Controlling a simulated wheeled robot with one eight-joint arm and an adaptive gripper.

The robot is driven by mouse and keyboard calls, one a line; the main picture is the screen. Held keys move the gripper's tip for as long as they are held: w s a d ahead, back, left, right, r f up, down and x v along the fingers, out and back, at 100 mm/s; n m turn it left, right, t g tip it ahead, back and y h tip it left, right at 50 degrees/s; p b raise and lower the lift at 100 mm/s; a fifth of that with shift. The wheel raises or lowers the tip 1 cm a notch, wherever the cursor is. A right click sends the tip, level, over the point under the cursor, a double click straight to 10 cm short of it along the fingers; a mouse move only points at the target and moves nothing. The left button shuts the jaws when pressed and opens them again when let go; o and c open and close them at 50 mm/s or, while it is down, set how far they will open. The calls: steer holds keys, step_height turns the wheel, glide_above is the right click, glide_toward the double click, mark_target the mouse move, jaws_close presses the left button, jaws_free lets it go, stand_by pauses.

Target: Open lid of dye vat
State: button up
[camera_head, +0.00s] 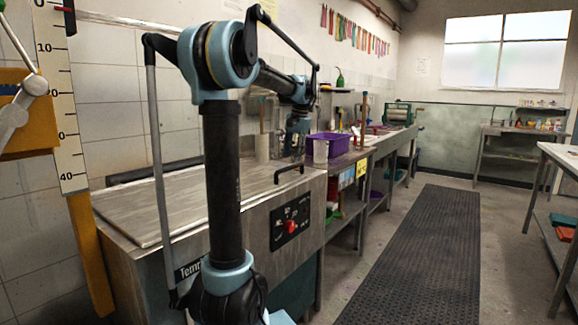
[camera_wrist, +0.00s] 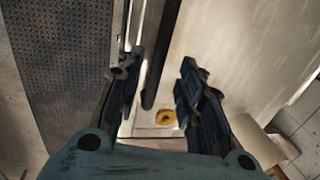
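The dye vat (camera_head: 305,200) is a steel box with a flat grey lid (camera_head: 190,195), which lies closed on top. A black bar handle (camera_head: 289,170) sits at the lid's right front edge. My gripper (camera_head: 297,140) is above that handle, pointing down. In the wrist view my gripper (camera_wrist: 157,80) is open, with its two dark fingers apart. The handle (camera_wrist: 160,55) shows as a dark bar between and beyond the fingers, and I see no grip on it. The pale lid (camera_wrist: 225,45) fills the right side there.
A red knob (camera_head: 290,226) is on the vat's front panel. A purple basin (camera_head: 328,145) stands on the bench just beyond the vat. A dark ribbed mat (camera_head: 420,260) covers the open floor to the right. A yellow round thing (camera_wrist: 166,117) shows below the fingers.

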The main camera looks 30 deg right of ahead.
steer(key=shift+w+a+f, duration=0.1)
steer(key=shift+w+f, duration=0.1)
steer(key=shift+f, duration=0.9)
steer(key=shift+w+a+f, duration=0.1)
steer(key=shift+w+f, duration=0.05)
steer(key=shift+f, duration=0.95)
jaws_close()
